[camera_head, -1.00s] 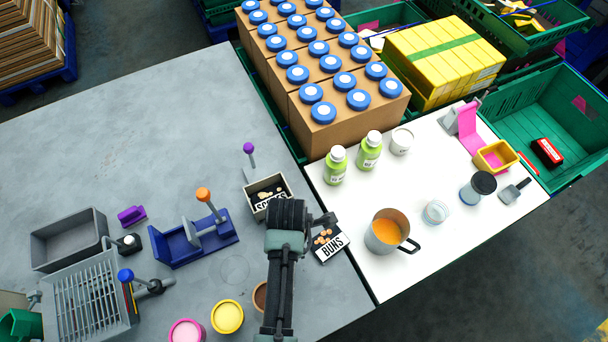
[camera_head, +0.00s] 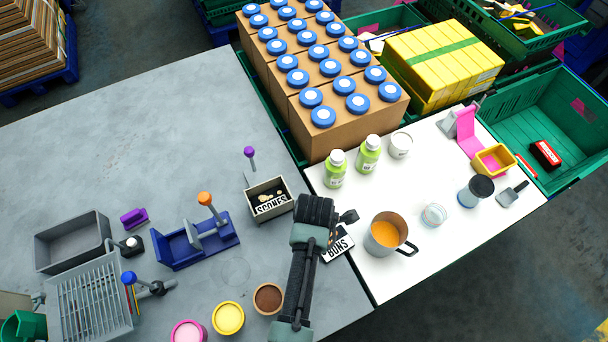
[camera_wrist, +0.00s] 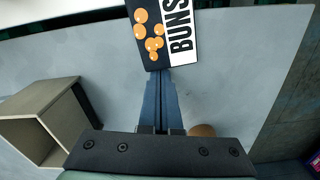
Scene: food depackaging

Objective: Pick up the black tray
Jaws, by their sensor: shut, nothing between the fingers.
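The black tray (camera_wrist: 157,35) has orange round buns on it and a white label reading BUNS. In the head view its label (camera_head: 338,246) shows near the seam between the grey and white tables, while my arm hides most of the rest. In the wrist view my gripper (camera_wrist: 161,73) has its two blue-grey fingers shut together, with nothing between them. The fingertips meet the tray's near edge in the picture; whether they touch it I cannot tell.
A grey box labelled SCONES (camera_head: 268,200) stands just left of my arm. A brown-filled bowl (camera_head: 268,298) and a yellow bowl (camera_head: 228,318) stand left of it. A pot of orange liquid (camera_head: 386,233) stands close on the right. The grey table's upper left is clear.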

